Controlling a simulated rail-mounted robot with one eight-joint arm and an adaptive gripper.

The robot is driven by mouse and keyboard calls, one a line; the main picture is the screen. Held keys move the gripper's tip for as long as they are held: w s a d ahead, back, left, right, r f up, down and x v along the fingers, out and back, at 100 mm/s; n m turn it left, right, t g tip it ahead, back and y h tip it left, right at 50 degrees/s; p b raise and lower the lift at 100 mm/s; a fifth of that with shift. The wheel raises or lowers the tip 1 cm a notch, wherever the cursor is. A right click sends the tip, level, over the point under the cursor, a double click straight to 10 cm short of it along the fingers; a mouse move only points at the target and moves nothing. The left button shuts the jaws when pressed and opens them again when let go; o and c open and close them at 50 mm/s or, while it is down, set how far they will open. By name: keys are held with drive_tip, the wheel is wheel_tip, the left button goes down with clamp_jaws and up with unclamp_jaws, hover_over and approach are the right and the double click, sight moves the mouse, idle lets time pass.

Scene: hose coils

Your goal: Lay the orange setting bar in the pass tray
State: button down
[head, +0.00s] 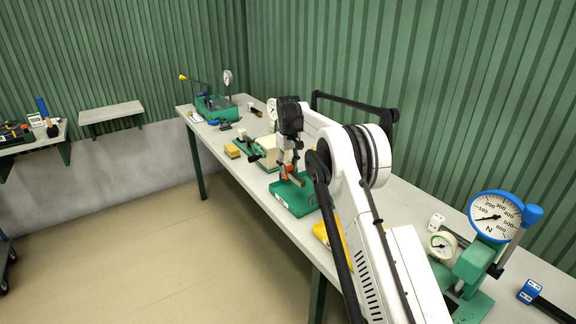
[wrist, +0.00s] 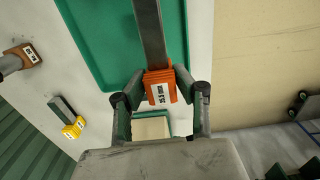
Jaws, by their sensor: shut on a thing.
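The orange setting bar (wrist: 160,88) has an orange block end with a white label and a long grey steel bar. My gripper (wrist: 160,98) is shut on the orange block, one finger on each side, and the grey bar points away toward the top of the wrist view. Under it is a flat green tray (wrist: 85,45), taken to be the pass tray; the bar lies across it in the picture. Whether the bar touches the tray floor I cannot tell. In the head view my gripper (head: 289,165) points down over the green tray (head: 291,205), with a bit of orange between the fingers.
A yellow-ended bar (wrist: 70,125) and a brown-ended bar (wrist: 25,55) lie on the bench near the tray. A cream block in a green fixture (head: 275,150) stands behind it. A large blue-rimmed dial (head: 496,216) is at the bench's right. My arm hides part of the bench.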

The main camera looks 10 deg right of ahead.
drive_tip(key=shift+w+f, duration=0.25)
drive_tip(key=shift+w, duration=0.05)
idle(0.4)
drive_tip(key=b, duration=0.4)
hover_over(288, 193)
drive_tip(key=shift+s+f, duration=0.15)
drive_tip(key=shift+f, duration=3)
drive_tip(key=shift+f+b, duration=0.6)
drive_tip(key=shift+b, duration=0.3)
drive_tip(key=c, duration=1.3)
unclamp_jaws()
drive_tip(key=shift+o, duration=0.2)
drive_tip(key=shift+r, duration=0.15)
drive_tip(key=shift+r+p, duration=1.55)
drive_tip(key=shift+r, duration=2.35)
